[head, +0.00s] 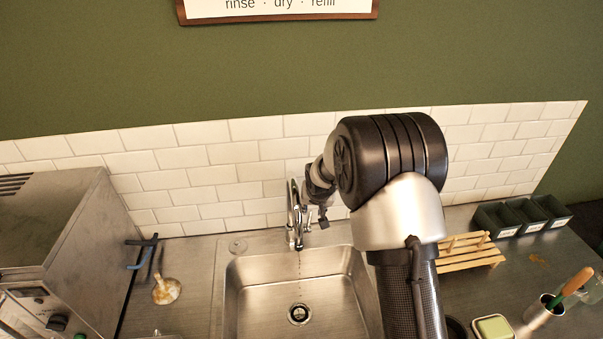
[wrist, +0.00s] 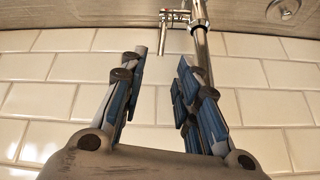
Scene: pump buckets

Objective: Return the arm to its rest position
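My gripper (head: 322,195) shows small and partly hidden behind my own arm in the head view, beside the faucet (head: 294,215) in front of the tiled wall. In the wrist view my gripper (wrist: 162,62) has its two blue-padded fingers spread apart, with only tile between them. The faucet (wrist: 202,45) shows beyond the right finger in that view; I cannot tell whether they touch. My arm reaches from the bottom of the head view over the right side of the sink (head: 232,300). A thin broken line of water hangs under the spout.
A metal machine (head: 75,245) stands at the left, with a dark-and-blue handled tool (head: 143,254) and a stained round piece (head: 166,290) near it. Right of my arm are a wooden rack (head: 470,256), dark bins (head: 522,216), a green sponge dish (head: 493,328) and a brush holder (head: 543,312).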

